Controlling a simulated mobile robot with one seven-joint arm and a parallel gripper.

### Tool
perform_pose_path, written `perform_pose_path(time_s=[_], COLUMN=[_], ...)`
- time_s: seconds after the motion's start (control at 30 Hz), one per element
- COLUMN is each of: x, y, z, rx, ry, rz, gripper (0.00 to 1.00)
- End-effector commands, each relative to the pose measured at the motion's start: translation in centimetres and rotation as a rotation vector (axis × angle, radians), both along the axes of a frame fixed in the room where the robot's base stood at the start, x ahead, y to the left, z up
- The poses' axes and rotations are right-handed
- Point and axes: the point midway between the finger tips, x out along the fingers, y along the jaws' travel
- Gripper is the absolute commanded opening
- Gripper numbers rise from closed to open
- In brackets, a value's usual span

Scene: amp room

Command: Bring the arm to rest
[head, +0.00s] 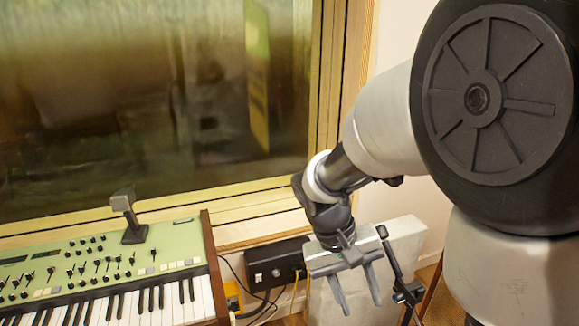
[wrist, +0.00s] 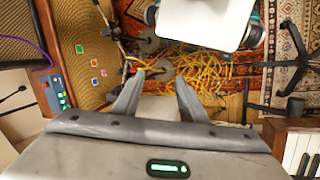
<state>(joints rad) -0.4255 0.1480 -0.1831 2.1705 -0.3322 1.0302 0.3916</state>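My arm reaches down from the upper right of the head view, bent at the elbow. My gripper (head: 357,300) hangs at its end, pointing down, in front of a pale grey block-like thing (head: 408,245). Its two fingers are spread apart with nothing seen between them. In the wrist view my gripper (wrist: 160,76) also shows both fingers apart and empty, above the cluttered floor.
A green synthesizer (head: 105,262) with keys stands left of my gripper, with a small upright stand (head: 132,230) on it. A black box (head: 275,262) is behind. The wrist view shows yellow cables (wrist: 185,65), patterned rugs and a black chair base (wrist: 291,75).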

Motion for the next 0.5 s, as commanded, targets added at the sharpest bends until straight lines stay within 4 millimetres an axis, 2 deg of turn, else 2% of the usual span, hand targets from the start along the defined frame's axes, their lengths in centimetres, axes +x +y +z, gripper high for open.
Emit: perform_pose_path(time_s=[0.03,0.2,0.3,0.5], x=[-0.7,-3.2,-4.6,-6.6], y=[-0.3,-0.6,-0.7,-0.8], z=[1.9,6.7,8.8,11.6], rx=[0.059,0.22,0.276,0.33], ry=[-0.049,-0.213,-0.306,-0.453], rz=[-0.014,-0.017,-0.009,0.01], gripper=[0.39,0.39,0.39,0.39])
